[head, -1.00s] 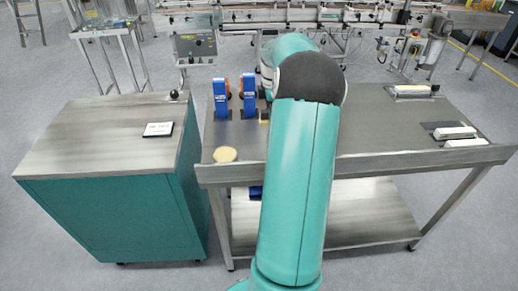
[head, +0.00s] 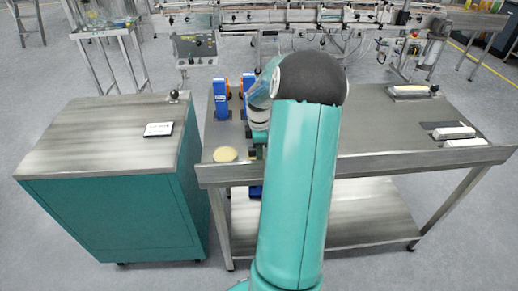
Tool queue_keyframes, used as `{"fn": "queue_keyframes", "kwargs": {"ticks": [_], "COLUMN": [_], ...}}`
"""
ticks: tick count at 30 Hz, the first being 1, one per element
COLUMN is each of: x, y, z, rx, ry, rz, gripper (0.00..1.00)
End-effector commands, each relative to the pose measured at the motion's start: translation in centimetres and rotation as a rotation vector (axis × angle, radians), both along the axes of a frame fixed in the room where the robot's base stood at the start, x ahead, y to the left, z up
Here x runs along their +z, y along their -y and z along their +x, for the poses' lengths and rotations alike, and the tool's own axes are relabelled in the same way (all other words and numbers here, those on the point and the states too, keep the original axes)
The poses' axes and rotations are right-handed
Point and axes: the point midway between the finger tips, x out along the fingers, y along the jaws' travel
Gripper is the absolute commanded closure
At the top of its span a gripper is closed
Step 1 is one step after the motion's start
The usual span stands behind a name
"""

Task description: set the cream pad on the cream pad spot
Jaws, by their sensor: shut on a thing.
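My gripper (head: 257,150) is low over the left front part of the steel table, just right of a round cream disc (head: 225,154). My arm hides much of it. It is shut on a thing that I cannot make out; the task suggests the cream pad. The cream disc lies flat near the table's front left edge, apart from my gripper. I cannot tell whether the disc is a marked spot or a pad. No other cream pad spot shows clearly.
A blue holder (head: 221,99) and a second blue-and-orange one (head: 248,85) stand behind my gripper. White blocks (head: 454,132) lie at the table's right. A long tray (head: 412,92) sits behind them. A teal cabinet (head: 110,215) stands left. The table's middle right is clear.

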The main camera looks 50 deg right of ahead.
Motion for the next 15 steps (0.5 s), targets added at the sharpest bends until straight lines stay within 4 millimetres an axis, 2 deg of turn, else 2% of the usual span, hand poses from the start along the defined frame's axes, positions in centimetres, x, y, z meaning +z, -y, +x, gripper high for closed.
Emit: {"fn": "queue_keyframes", "kwargs": {"ticks": [6,7,9,15], "x": [-0.30,-0.25,-0.23,-0.22], "y": [0.01,0.03,0.03,0.03], "z": [-0.01,-0.02,-0.02,-0.02], "rx": [0.000,-0.001,-0.001,-0.001], "ry": [-0.001,0.000,0.000,0.000], "rz": [0.001,0.000,0.000,0.000], "gripper": [0.79,0.55,0.41,0.39]}}
